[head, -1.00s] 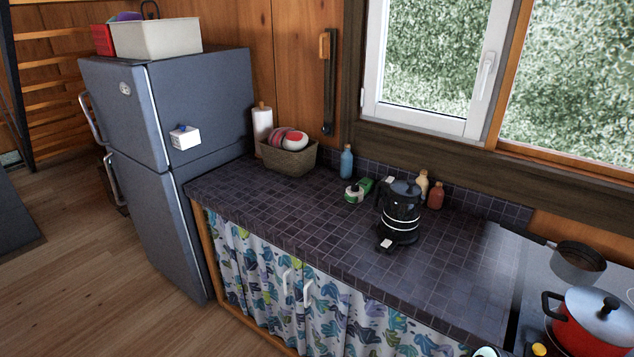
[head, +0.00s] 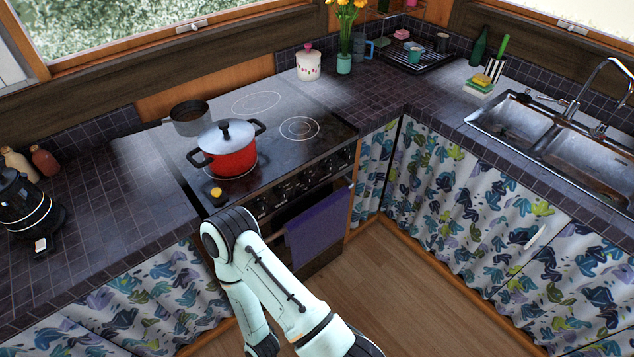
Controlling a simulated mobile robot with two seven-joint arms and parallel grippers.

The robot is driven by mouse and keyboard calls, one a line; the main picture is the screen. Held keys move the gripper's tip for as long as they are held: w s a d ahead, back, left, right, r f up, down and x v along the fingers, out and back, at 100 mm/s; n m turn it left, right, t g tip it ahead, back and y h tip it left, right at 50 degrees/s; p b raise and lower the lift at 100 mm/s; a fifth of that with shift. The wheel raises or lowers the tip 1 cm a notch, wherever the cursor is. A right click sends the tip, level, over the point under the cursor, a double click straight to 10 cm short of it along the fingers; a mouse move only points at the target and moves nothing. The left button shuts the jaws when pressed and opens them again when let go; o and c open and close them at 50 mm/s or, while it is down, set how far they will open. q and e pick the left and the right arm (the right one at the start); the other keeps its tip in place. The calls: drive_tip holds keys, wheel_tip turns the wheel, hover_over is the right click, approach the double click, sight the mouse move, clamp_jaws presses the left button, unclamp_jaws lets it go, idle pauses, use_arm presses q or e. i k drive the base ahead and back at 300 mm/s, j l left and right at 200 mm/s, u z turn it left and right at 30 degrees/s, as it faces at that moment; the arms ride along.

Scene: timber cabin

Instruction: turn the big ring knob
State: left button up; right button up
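The stove (head: 290,165) has a black glass top with white ring marks. A row of small dark knobs (head: 290,188) runs along its front panel above the oven door. They are too small and dark to tell which one is the big ring knob or how it is turned. One of my arms, pale with dark joints, rises from the bottom of the head view. Its bent joint is in front of the stove's left front corner and covers part of the panel's left end. Neither gripper shows.
A red lidded pot (head: 228,150) and a grey saucepan (head: 189,118) stand on the stove. A small yellow thing (head: 215,192) is at its front left corner. A purple towel (head: 320,224) hangs on the oven front. The floor (head: 400,290) before the stove is clear.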

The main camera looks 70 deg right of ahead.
sight(260, 207)
drive_tip(key=z, duration=2.2)
